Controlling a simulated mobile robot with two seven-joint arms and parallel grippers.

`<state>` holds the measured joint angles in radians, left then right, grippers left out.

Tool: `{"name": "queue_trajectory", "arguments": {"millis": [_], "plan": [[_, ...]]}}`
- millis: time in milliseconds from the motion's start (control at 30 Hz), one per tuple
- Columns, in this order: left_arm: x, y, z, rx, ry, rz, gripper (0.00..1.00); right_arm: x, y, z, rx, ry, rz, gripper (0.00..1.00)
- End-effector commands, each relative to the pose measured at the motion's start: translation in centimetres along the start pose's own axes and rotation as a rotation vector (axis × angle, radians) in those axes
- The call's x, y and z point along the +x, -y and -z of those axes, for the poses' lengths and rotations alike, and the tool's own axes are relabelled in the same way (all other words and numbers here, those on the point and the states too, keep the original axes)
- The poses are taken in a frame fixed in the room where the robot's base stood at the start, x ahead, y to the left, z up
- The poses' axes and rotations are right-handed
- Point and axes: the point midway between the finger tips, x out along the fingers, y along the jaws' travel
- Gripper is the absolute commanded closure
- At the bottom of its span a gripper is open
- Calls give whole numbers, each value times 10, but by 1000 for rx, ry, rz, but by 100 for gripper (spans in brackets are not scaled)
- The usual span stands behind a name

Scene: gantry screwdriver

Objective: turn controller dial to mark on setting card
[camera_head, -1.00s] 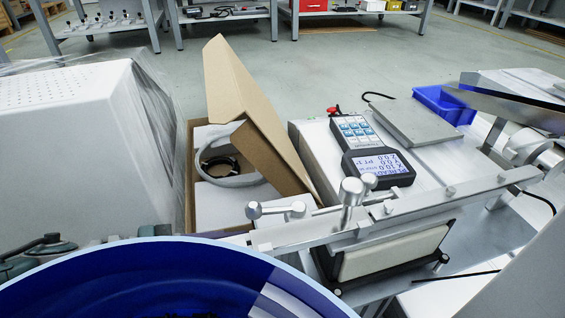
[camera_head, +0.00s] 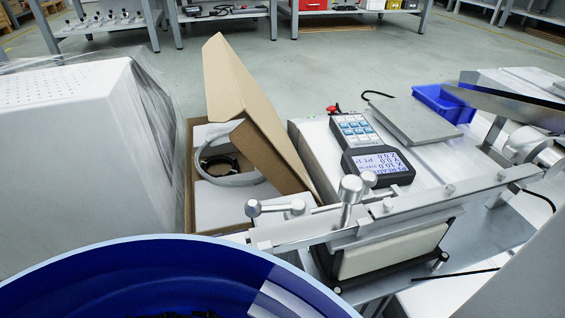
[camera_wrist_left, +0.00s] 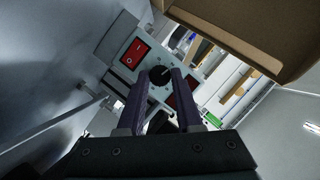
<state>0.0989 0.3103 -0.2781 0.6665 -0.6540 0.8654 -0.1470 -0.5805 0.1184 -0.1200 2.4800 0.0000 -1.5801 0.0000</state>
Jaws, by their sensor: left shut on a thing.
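In the left wrist view, the controller's grey panel (camera_wrist_left: 128,42) carries a round black dial (camera_wrist_left: 159,74) with a light pointer line. A red rocker switch (camera_wrist_left: 134,53) sits beside it, and another red part (camera_wrist_left: 178,97) shows partly behind a finger. My left gripper (camera_wrist_left: 161,76) has its two purple fingers on either side of the dial and is shut on it. The finger tips hide part of the panel around the dial. I cannot make out the setting card or its mark in either view. Neither gripper shows in the head view.
A blue bowl (camera_head: 130,262) fills the lower left of the head view. An open cardboard box (camera_head: 240,100) stands behind it, beside a wrapped white housing (camera_head: 80,120). A handheld pendant (camera_head: 365,150) lies on a grey machine. A blue bin (camera_head: 440,103) stands at right.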

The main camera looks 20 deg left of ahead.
Motion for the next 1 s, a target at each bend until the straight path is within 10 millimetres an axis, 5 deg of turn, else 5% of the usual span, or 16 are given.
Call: {"name": "queue_trajectory", "arguments": {"millis": [167, 200, 433, 767, 1000], "plan": [[0, 0, 0, 0, 1, -2, 100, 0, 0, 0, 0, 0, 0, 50], [0, 0, 0, -1, 1, -2, 62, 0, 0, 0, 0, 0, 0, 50], [0, 0, 0, -1, 0, -1, 37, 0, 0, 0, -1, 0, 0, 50], [-6, 0, 0, -2, 2, -2, 36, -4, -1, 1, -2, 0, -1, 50], [-50, 2, 2, -2, 4, -4, 36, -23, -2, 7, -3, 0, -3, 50]]}}
